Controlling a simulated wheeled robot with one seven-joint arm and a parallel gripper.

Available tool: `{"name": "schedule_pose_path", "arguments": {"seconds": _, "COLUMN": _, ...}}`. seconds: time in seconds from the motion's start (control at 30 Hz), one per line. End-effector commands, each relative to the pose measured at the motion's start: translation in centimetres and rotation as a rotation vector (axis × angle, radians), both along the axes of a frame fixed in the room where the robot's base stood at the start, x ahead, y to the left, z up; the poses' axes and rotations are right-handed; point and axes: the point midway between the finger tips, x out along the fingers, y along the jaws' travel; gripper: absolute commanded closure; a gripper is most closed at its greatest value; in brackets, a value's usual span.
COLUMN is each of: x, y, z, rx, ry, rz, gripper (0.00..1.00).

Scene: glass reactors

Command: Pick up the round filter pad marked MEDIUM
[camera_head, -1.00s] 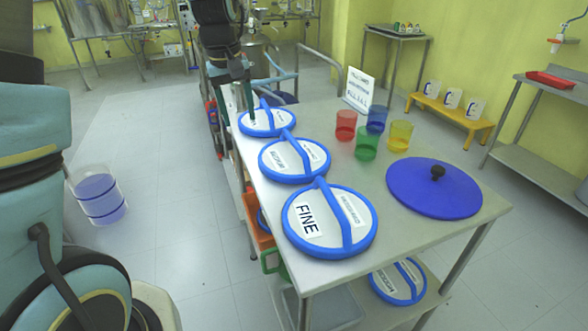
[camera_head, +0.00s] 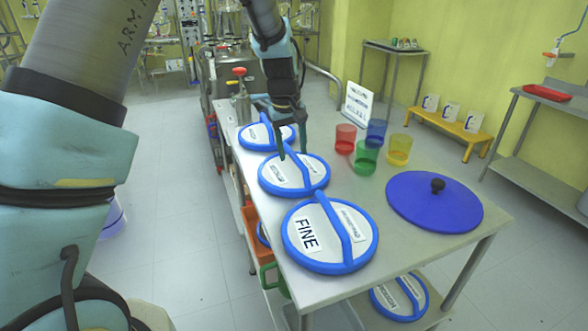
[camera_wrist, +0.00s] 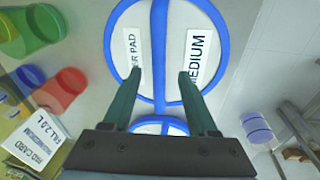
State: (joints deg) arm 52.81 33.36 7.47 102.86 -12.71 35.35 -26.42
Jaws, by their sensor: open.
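The round filter pad marked MEDIUM (camera_head: 312,171) lies flat on the table, the middle one of three in a row. It is white with a blue rim and a blue bar across it. Its MEDIUM label (camera_wrist: 200,57) reads clearly in the wrist view. My gripper (camera_head: 293,154) is open over its far part, pointing down. In the wrist view, my gripper (camera_wrist: 157,76) has one dark green finger on each side of the blue bar (camera_wrist: 159,50), with nothing held. I cannot tell whether the fingertips touch the pad.
The FINE pad (camera_head: 298,253) lies nearer and another pad (camera_head: 253,131) farther along the table (camera_head: 395,252). Right of them stand red (camera_head: 345,139), green (camera_head: 366,157), blue (camera_head: 376,131) and yellow (camera_head: 398,150) cups, a card (camera_head: 358,104) and a blue lid (camera_head: 425,208).

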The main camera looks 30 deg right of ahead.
Motion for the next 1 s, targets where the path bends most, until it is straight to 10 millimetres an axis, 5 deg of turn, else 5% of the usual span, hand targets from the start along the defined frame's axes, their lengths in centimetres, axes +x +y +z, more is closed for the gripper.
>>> {"name": "schedule_pose_path", "arguments": {"seconds": 0.3, "x": 0.3, "y": -0.6, "z": -3.1, "rx": 0.001, "ry": 0.000, "rz": 0.000, "gripper": 0.41}}
{"name": "schedule_pose_path", "arguments": {"seconds": 0.9, "x": 0.3, "y": -0.6, "z": -3.4, "rx": 0.001, "ry": -0.001, "rz": 0.000, "gripper": 0.41}}
{"name": "schedule_pose_path", "arguments": {"seconds": 1.0, "x": 0.3, "y": -0.6, "z": -3.4, "rx": 0.001, "ry": -0.001, "rz": 0.000, "gripper": 0.51}}
